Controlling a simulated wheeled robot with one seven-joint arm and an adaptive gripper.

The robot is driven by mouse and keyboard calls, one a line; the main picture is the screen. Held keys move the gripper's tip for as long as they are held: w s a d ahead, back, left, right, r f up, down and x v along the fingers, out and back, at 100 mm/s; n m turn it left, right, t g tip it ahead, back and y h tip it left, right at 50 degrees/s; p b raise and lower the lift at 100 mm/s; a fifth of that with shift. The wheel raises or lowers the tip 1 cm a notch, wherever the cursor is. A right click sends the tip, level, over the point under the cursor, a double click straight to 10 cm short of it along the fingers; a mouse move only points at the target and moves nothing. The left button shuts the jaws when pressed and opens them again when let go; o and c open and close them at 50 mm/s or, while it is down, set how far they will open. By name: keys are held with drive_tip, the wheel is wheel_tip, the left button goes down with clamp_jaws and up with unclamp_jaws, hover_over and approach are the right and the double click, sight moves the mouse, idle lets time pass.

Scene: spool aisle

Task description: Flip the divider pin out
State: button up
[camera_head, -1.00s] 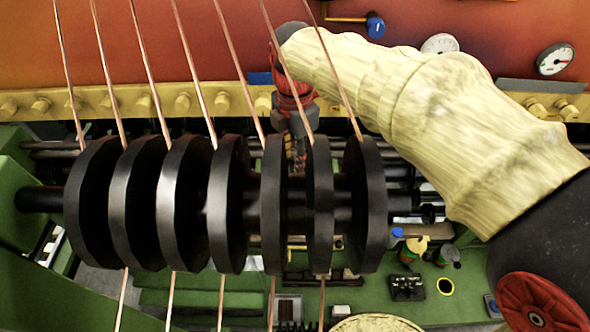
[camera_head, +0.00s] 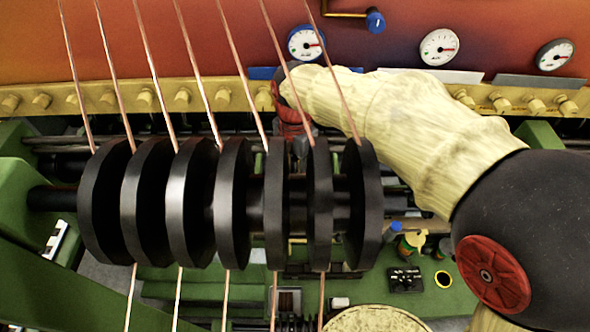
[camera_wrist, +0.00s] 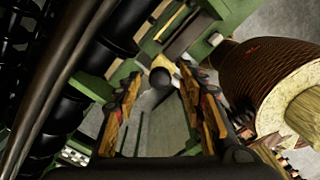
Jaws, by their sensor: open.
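My gripper (camera_wrist: 160,78) shows in the wrist view with its two orange-and-dark fingers apart. Between and beyond the fingertips is a short pale yellow peg-like piece (camera_wrist: 163,63) with a dark round end. I cannot tell whether it is the divider pin, nor whether a finger touches it. In the head view my arm reaches behind the row of black discs (camera_head: 234,200), and the discs and copper wires hide the gripper's fingers. A yellow rail (camera_head: 225,97) with several knob-like pegs (camera_head: 183,97) runs behind the discs.
Copper wires (camera_head: 192,65) run down over the discs. Gauges (camera_head: 438,47) and a blue-knobbed lever (camera_head: 375,20) are on the red back panel. In the wrist view, a brown wound spool (camera_wrist: 265,80) stands close on the right and dark rods (camera_wrist: 62,75) run along the left.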

drive_tip(key=shift+c, duration=0.3)
clamp_jaws()
